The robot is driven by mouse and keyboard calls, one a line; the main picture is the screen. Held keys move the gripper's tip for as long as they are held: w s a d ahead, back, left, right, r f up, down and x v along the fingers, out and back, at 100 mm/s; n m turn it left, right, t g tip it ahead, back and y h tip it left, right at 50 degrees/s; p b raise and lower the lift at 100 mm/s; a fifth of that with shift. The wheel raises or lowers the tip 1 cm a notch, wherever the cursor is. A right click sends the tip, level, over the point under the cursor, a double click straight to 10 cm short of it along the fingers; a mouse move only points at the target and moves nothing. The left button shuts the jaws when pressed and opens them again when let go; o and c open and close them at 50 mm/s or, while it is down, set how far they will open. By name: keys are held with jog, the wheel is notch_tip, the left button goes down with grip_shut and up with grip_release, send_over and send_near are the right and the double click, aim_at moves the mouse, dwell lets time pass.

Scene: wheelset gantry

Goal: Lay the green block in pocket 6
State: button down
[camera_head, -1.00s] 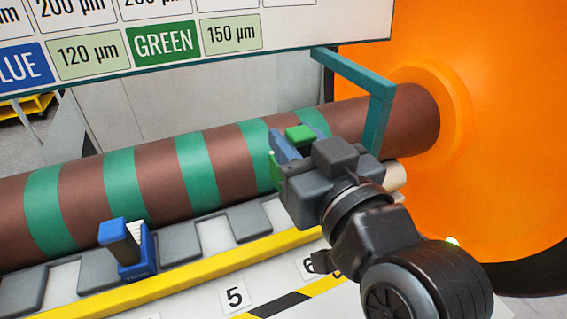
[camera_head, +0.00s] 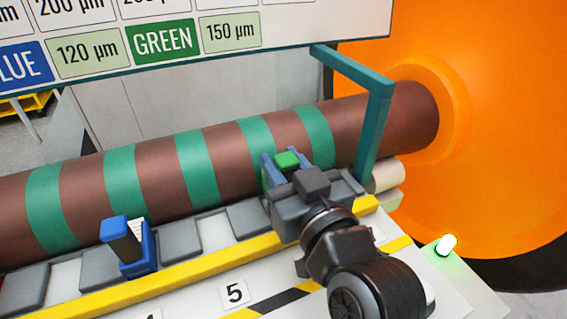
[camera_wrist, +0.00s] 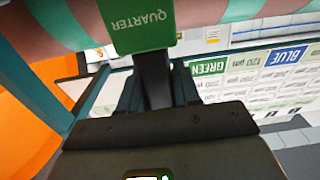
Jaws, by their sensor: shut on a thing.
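The green block (camera_head: 287,160) is held between the blue fingers of my gripper (camera_head: 278,165), in front of the striped shaft. In the wrist view the green block (camera_wrist: 140,22) shows a face marked "QUARTER", at the top of the picture. My gripper (camera_wrist: 150,85) is shut on it there. The block looks raised above the row of grey pads; its exact height is hard to tell. The pocket 6 label is hidden behind my arm, and my gripper covers part of the row there. The label 5 (camera_head: 235,293) shows to the left of my arm.
The brown and green striped shaft (camera_head: 155,180) runs close behind the gripper. A teal post (camera_head: 375,130) stands just right. A yellow rail (camera_head: 190,262) runs in front of the grey pads (camera_head: 180,240). A blue holder (camera_head: 137,250) stands at left. A green lamp (camera_head: 447,244) glows at right.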

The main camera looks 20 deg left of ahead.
jog(key=shift+f+b, duration=0.35)
jog(key=shift+f, duration=0.15)
jog(key=c, duration=0.8)
grip_release()
jog(key=shift+r+p, duration=0.55)
jog(key=shift+r, duration=0.05)
jog(key=b+v, duration=0.2)
jog(key=v, duration=1)
